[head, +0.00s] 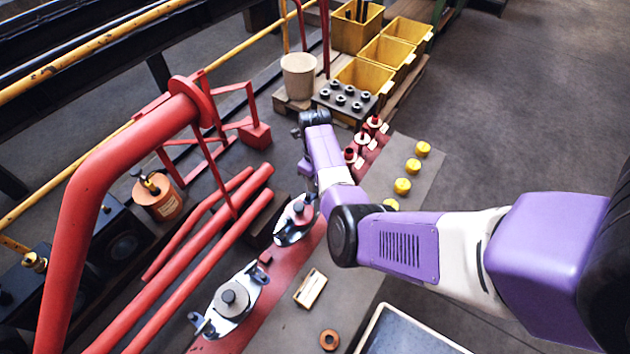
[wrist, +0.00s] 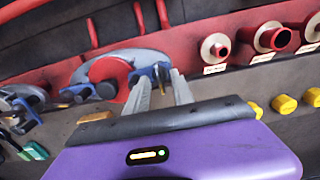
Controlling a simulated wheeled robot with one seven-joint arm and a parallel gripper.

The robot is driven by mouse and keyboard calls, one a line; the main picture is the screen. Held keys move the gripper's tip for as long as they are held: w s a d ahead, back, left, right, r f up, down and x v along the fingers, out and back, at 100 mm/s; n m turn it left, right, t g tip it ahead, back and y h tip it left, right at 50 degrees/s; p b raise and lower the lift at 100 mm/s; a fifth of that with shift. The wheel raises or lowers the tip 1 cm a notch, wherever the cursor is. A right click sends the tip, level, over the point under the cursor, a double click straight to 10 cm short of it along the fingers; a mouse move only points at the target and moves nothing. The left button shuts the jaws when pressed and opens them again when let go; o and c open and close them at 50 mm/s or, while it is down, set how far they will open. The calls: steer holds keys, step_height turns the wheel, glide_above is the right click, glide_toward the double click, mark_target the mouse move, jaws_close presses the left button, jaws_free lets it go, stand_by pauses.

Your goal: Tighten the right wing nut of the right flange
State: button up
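In the wrist view the right flange (wrist: 112,70) is a silver plate around a red disc, with a blue wing nut at each end. Its right wing nut (wrist: 152,73) lies just past and between the fingertips of my gripper (wrist: 161,78). The two grey fingers are apart, and I cannot tell whether either touches the nut. The left wing nut (wrist: 80,90) is clear of the fingers. In the head view the right flange (head: 292,224) is partly covered by my arm, which hides its right nut and my gripper.
Another silver flange (head: 230,302) stands nearer on the red bench. Labelled red stubs (wrist: 270,37) and yellow knobs (wrist: 285,104) are to the right.

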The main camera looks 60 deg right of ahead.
steer(key=shift+r, duration=3.9)
